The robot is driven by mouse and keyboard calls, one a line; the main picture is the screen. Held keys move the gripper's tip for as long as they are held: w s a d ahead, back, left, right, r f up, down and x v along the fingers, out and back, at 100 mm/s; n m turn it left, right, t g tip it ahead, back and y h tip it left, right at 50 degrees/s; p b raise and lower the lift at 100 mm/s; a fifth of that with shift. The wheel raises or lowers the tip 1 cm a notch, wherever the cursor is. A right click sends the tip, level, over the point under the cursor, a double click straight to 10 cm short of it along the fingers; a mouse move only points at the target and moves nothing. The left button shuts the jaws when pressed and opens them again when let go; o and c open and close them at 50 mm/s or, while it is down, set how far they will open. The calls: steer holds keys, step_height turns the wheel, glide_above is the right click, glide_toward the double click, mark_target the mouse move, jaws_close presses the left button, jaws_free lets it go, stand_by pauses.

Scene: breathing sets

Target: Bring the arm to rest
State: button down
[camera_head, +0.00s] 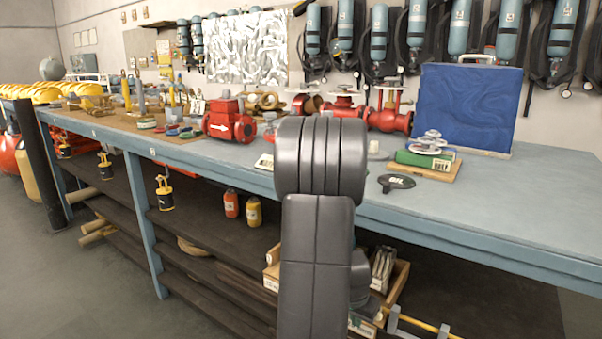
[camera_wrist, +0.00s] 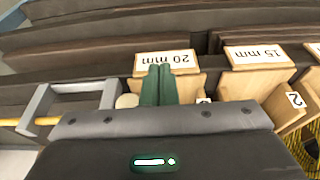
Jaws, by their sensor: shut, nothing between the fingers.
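My arm (camera_head: 318,250) rises dark grey in the middle of the head view, in front of the blue workbench. Its gripper end is hidden there. In the wrist view my gripper (camera_wrist: 159,70) shows as two green fingers pressed together, with nothing between them. The fingers appear in front of a wooden box labelled "20 mm" (camera_wrist: 166,61). I cannot tell whether they touch it.
The blue-edged workbench (camera_head: 510,190) runs across the head view with red valves (camera_head: 390,118) and a blue case (camera_head: 466,105) on it. Wooden boxes sit on its lower shelf; one labelled "15 mm" (camera_wrist: 258,57) shows at right. Grey floor (camera_head: 100,280) is clear at left.

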steer(key=shift+w+d+p, duration=0.2)
steer(key=shift+w+d, duration=0.35)
steer(key=shift+w, duration=0.3)
steer(key=shift+w+d+p, duration=0.2)
steer(key=shift+w+d, duration=0.4)
steer(key=shift+w, duration=0.25)
steer(key=shift+w+d+p, duration=0.2)
steer(key=shift+w+d, duration=0.35)
steer(key=shift+w, duration=0.3)
